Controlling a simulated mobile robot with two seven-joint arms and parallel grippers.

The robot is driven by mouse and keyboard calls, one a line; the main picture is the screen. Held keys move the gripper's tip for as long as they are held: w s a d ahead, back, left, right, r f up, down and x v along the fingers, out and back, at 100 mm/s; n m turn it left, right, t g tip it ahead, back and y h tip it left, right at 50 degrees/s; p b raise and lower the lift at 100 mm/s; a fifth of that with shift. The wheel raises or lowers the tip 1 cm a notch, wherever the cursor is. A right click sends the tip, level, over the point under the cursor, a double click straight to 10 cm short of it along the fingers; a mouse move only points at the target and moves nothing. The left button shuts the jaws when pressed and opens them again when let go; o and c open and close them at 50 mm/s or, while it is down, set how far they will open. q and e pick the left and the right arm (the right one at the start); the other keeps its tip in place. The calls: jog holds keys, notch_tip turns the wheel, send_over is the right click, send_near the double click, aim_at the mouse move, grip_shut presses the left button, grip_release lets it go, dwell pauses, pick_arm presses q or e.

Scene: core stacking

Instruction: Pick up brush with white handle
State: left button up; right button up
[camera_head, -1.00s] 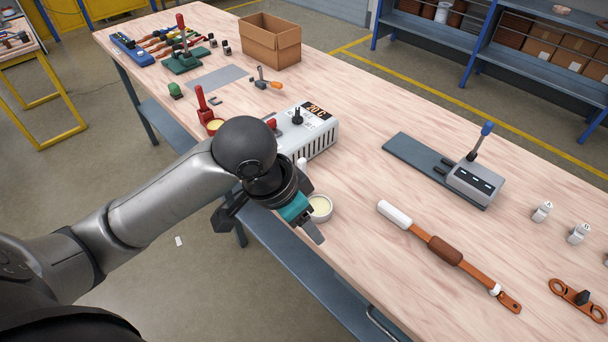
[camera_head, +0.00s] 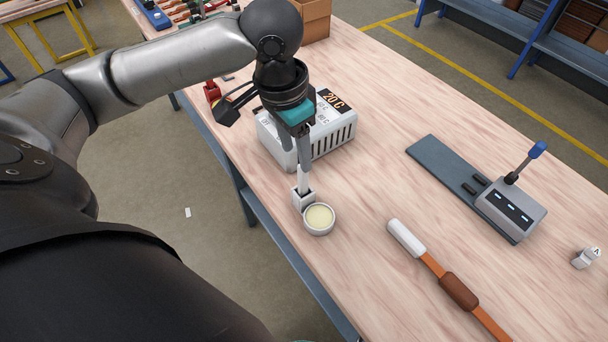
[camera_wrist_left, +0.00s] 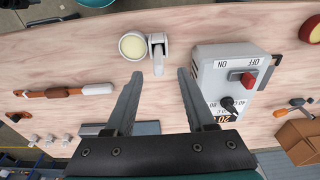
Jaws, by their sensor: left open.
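A small white brush (camera_head: 303,199) with a white handle stands beside a round dish of cream-coloured paste (camera_head: 319,218), near the table's front edge. In the left wrist view the brush (camera_wrist_left: 158,45) shows at the top centre, touching or almost touching the dish (camera_wrist_left: 132,46). My left gripper (camera_head: 304,165) points down over the brush handle and is open. In the left wrist view its two fingers (camera_wrist_left: 160,74) are apart, with the handle's end between and just beyond their tips. The head view does not show whether a finger touches the handle. My right gripper is not in view.
A grey control box (camera_head: 335,128) stands close behind the gripper. A long strap-like tool with a white end (camera_head: 406,238) lies to the right. Farther right are a dark plate (camera_head: 438,168) and a lever box (camera_head: 511,208). The table between is clear.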

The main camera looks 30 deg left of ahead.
aim_at(304, 176)
pick_arm(q)
jog(key=f, duration=0.3)
jog(key=shift+w+d, duration=0.1)
jog(key=shift+w, duration=0.1)
jog(key=shift+f+b, duration=0.3)
jog(key=shift+b, duration=0.05)
jog(key=shift+w+f, duration=0.1)
jog(key=shift+f, duration=0.15)
jog(key=f, duration=0.1)
jog(key=f+b, duration=0.1)
jog(key=f, duration=0.2)
jog(key=shift+w+d+f+b, duration=0.25)
jog(key=shift+w+d+b, duration=0.1)
jog(key=shift+w, duration=0.05)
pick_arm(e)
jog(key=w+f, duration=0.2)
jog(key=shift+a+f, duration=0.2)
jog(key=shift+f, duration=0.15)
pick_arm(q)
jog(key=shift+c, duration=0.2)
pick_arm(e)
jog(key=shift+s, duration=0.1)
pick_arm(q)
grip_shut()
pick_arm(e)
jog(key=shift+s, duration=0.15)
